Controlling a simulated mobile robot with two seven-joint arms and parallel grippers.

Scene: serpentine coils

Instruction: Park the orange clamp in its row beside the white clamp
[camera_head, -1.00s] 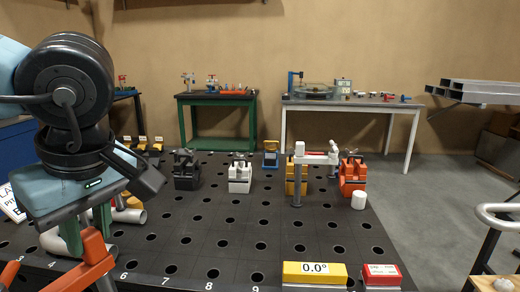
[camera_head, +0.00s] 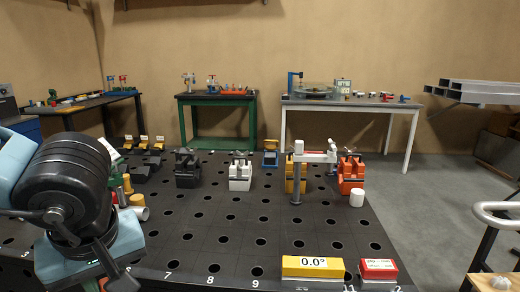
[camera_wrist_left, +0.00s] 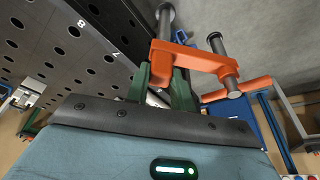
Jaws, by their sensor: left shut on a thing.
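My left gripper (camera_wrist_left: 162,88) is shut on the orange clamp (camera_wrist_left: 195,60), seen in the left wrist view. The clamp has orange bars and steel posts, and hangs tilted past the fingertips near the table's edge. In the head view the gripper is at the bottom left, and the clamp is almost wholly cut off by the frame edge. A white clamp (camera_head: 316,157) with a grey post stands upright on the black perforated table (camera_head: 190,230), at the back right, in front of a yellow vise. My right gripper is not in view.
A black vise (camera_head: 187,172), a white vise (camera_head: 240,176), a yellow vise (camera_head: 291,184) and an orange vise (camera_head: 351,178) line the table's back. A white cylinder (camera_head: 357,198) stands at right. A yellow angle gauge (camera_head: 312,267) and red box (camera_head: 379,270) sit in front. The middle is clear.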

